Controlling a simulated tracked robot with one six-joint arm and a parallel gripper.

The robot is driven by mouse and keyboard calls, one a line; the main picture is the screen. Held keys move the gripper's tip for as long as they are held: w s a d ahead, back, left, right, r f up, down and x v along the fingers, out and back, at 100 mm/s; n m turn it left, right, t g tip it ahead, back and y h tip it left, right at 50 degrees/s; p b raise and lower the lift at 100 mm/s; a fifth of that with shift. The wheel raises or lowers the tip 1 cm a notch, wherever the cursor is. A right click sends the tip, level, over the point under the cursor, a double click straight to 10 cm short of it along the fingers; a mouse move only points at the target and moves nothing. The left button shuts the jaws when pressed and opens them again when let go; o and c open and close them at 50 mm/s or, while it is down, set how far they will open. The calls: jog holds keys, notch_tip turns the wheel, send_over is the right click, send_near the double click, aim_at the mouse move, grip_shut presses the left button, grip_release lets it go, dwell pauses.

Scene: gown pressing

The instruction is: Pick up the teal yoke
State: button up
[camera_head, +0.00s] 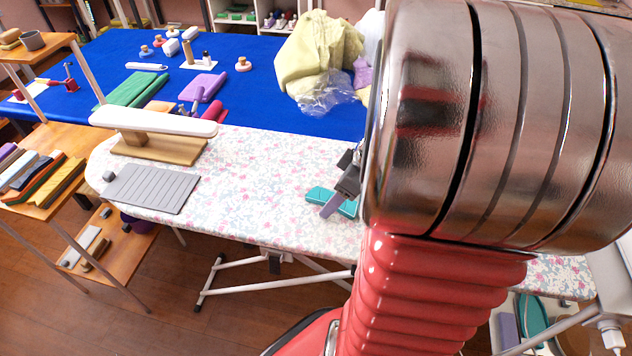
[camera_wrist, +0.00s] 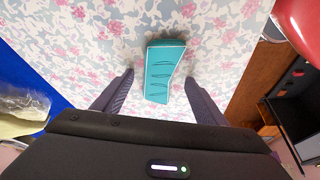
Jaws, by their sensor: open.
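The teal yoke (camera_wrist: 161,72) is a flat teal piece with a pale edge and faint curved lines. It lies on the floral ironing board (camera_wrist: 105,40). In the wrist view it sits between and just ahead of the fingers of my open gripper (camera_wrist: 158,82), with a gap on each side. In the head view the yoke (camera_head: 322,194) lies near the board's middle, partly hidden behind my gripper (camera_head: 338,203). My arm hides the board's right part.
A white sleeve board (camera_head: 152,122) on a wooden base and a grey ridged rest (camera_head: 152,188) stand on the board's left. Behind is a blue table (camera_head: 262,72) with folded cloths and a yellow-green heap (camera_head: 318,50). The floral board between rest and yoke is clear.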

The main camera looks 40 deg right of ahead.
dwell(0.5)
jog(key=c, duration=1.1)
jog(key=shift+r, duration=0.1)
jog(key=shift+c, duration=0.2)
notch_tip(320, 180, up, 10)
dwell(0.5)
